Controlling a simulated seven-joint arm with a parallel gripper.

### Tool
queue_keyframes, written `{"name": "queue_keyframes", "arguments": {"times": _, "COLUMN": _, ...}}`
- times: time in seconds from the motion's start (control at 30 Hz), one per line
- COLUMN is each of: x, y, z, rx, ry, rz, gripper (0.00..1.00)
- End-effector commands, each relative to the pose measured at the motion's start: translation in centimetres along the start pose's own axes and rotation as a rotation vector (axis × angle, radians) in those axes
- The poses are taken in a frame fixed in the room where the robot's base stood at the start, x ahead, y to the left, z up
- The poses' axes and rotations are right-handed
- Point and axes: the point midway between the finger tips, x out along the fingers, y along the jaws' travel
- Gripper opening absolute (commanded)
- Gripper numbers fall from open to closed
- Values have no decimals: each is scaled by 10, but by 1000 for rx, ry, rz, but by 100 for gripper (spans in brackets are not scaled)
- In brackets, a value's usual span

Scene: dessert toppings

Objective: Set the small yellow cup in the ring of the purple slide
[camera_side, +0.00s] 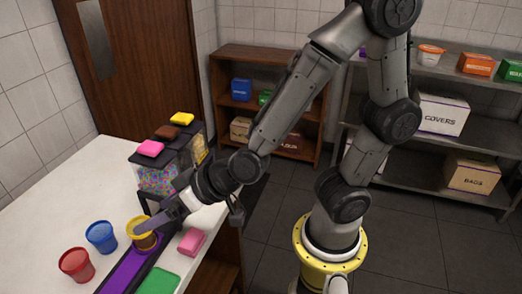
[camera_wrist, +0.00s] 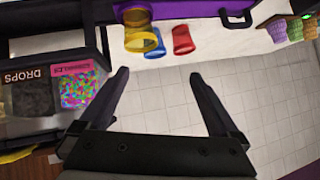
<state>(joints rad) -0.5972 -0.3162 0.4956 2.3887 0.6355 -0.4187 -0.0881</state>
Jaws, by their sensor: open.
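The small yellow cup (camera_side: 142,236) stands roughly upright at the upper end of the purple slide (camera_side: 126,272) in the side view. In the wrist view, the yellow cup (camera_wrist: 146,42) is at the top, with a purple band of the slide (camera_wrist: 192,12) around or beside its far end. It appears to sit in the ring, but the contact is partly hidden. My gripper (camera_wrist: 160,76) is open, with nothing between its fingers. In the side view, its fingertip is right by the cup's rim; I cannot tell whether they touch.
A blue cup (camera_side: 101,237) and a red cup (camera_side: 76,264) stand left of the slide. A pink block (camera_side: 191,243) and a green tray (camera_side: 158,282) lie to its right. Topping bins with colored lids (camera_side: 150,148) stand behind. The white counter's left part is clear.

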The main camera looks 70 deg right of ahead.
Motion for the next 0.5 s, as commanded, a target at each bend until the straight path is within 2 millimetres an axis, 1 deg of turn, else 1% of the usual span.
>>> {"name": "queue_keyframes", "arguments": {"times": 0.03, "x": -13, "y": 3, "z": -12, "rx": 10, "ry": -20, "rz": -20, "gripper": 98}}
{"name": "queue_keyframes", "arguments": {"times": 0.17, "x": -49, "y": 16, "z": -21, "rx": -11, "ry": -105, "rz": -43, "gripper": 98}}
{"name": "queue_keyframes", "arguments": {"times": 0.2, "x": -61, "y": 22, "z": -22, "rx": -22, "ry": -131, "rz": -40, "gripper": 98}}
{"name": "queue_keyframes", "arguments": {"times": 0.27, "x": -81, "y": 33, "z": -21, "rx": -41, "ry": -171, "rz": -23, "gripper": 98}}
{"name": "queue_keyframes", "arguments": {"times": 0.3, "x": -95, "y": 42, "z": -20, "rx": -55, "ry": -196, "rz": -5, "gripper": 98}}
{"name": "queue_keyframes", "arguments": {"times": 0.37, "x": -117, "y": 56, "z": -17, "rx": -72, "ry": -234, "rz": 32, "gripper": 98}}
{"name": "queue_keyframes", "arguments": {"times": 0.4, "x": -130, "y": 65, "z": -13, "rx": -80, "ry": -259, "rz": 61, "gripper": 98}}
{"name": "queue_keyframes", "arguments": {"times": 0.5, "x": -162, "y": 87, "z": -2, "rx": -94, "ry": -318, "rz": 140, "gripper": 98}}
